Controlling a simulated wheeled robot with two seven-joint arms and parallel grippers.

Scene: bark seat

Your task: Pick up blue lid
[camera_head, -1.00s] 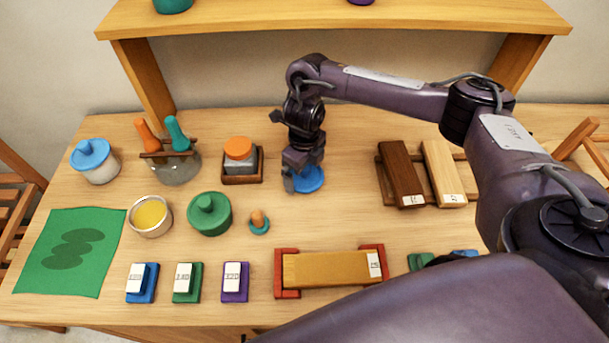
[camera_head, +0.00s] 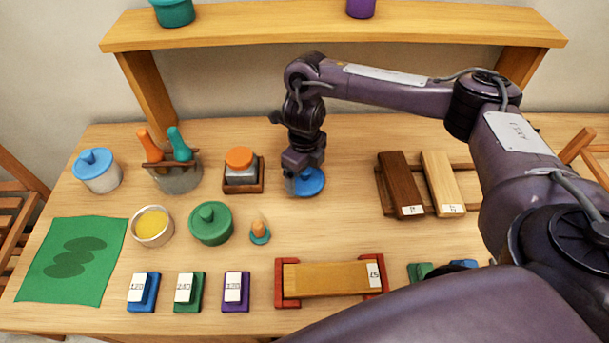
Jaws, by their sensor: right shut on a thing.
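A round blue lid (camera_head: 313,184) is near the middle of the table, partly hidden beneath my right gripper. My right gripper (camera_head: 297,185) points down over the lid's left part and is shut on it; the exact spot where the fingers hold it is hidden. I cannot tell whether the lid still touches the table. Another blue lid (camera_head: 94,158) sits on a clear jar (camera_head: 102,181) at the far left. My left gripper is not in view.
An orange-topped jar (camera_head: 239,170) in a wooden holder stands left of my gripper. A green lidded pot (camera_head: 210,224) and a small orange-knobbed piece (camera_head: 259,232) are in front. Brown (camera_head: 400,184) and light wooden blocks (camera_head: 443,183) lie to the right. A raised shelf (camera_head: 340,25) spans the back.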

